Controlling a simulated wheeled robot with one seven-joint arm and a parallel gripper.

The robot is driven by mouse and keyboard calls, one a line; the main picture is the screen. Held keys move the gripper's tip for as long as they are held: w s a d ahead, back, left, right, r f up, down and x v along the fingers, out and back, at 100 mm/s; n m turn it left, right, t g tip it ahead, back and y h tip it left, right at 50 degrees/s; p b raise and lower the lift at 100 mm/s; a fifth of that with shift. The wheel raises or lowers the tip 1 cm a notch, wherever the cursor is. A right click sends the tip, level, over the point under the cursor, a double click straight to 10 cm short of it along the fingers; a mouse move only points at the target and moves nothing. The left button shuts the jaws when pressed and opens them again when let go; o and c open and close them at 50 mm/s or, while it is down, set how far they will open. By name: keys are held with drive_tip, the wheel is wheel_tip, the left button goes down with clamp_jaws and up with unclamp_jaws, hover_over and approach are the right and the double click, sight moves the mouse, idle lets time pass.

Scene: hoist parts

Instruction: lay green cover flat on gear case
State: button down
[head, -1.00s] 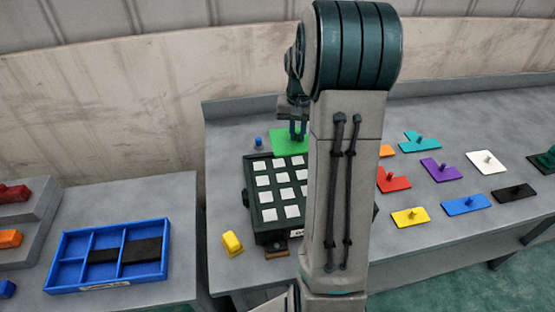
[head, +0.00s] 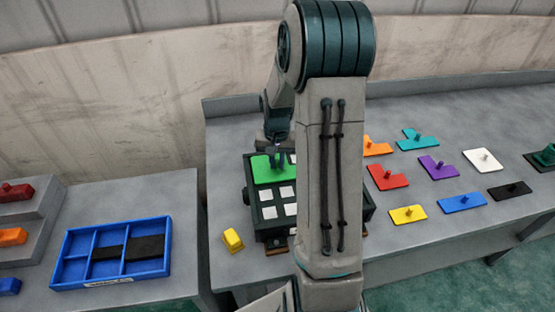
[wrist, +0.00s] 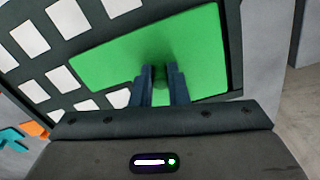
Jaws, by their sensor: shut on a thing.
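The green cover (head: 268,168) is a flat plate over the far left part of the dark gear case (head: 252,220), which has white square cells on top. In the wrist view the green cover (wrist: 190,50) spans part of the case's grid. My gripper (wrist: 160,80) is shut on the cover; its fingers hide the part they grip. Whether the cover touches the case or hangs just above it, I cannot tell. In the head view my gripper (head: 277,150) is partly hidden behind my arm, which also hides the right part of the case.
Flat coloured covers with knobs, such as red (head: 388,178), purple (head: 438,167) and blue (head: 462,204), lie on the bench to the right. A yellow block (head: 233,240) sits left of the case. A blue tray (head: 70,243) is on the left table.

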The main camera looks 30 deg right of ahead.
sight(277, 162)
drive_tip(key=shift+f, duration=0.1)
drive_tip(key=c, duration=1.4)
unclamp_jaws()
wheel_tip(277, 162, up, 12)
drive_tip(key=b, duration=0.1)
drive_tip(key=s+a+r+n+t, duration=0.1)
drive_tip(key=s+a+r+n, duration=0.1)
drive_tip(key=s+a, duration=0.5)
drive_tip(key=s+a+r+n+t, duration=0.2)
drive_tip(key=s+a+n, duration=0.2)
drive_tip(key=s, duration=0.8)
drive_tip(key=shift+s+a+r, duration=0.15)
drive_tip(key=shift+a+r, duration=0.2)
drive_tip(key=shift+a, duration=1)
